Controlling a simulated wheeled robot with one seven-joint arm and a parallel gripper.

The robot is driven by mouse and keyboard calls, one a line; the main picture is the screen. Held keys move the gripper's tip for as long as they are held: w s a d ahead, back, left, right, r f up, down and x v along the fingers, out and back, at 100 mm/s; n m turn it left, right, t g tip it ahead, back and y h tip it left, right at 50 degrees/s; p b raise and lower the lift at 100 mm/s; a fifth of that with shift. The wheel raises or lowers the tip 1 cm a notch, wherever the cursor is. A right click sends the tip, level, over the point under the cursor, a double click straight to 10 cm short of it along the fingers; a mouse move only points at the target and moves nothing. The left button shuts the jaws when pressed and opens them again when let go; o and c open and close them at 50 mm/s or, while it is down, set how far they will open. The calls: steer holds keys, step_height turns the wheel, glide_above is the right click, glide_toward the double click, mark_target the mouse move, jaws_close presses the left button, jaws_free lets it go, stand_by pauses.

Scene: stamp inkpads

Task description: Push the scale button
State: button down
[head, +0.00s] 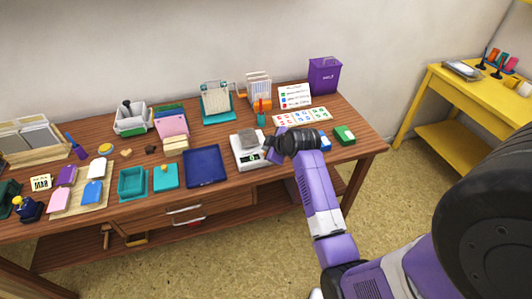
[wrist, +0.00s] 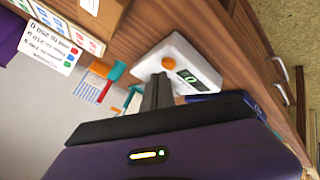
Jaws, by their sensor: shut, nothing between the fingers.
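The white scale (head: 238,152) stands on the wooden table, with a grey block or plate on its top at the back. Its dark display (head: 252,158) shows green digits. In the wrist view the scale (wrist: 150,64) lies ahead, with an orange round button (wrist: 168,63) beside its display (wrist: 191,80). My gripper (wrist: 160,80) is shut and empty, its dark fingertips just short of the button in the picture. I cannot tell if they touch it. In the head view my gripper (head: 268,148) is at the scale's right side and its fingers are mostly hidden.
A blue tray (head: 205,183) lies left of the scale. A green-and-white box (head: 344,135) lies right of my wrist.

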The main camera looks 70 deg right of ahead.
steer(key=shift+f, duration=0.2)
stand_by(0.5)
steer(key=shift+f, duration=0.25)
stand_by(0.3)
steer(key=shift+r+p, duration=0.45)
steer(key=shift+p, duration=0.05)
steer(key=shift+r, duration=0.1)
step_height(320, 180, up, 6)
steer(key=p, duration=0.5)
stand_by(0.8)
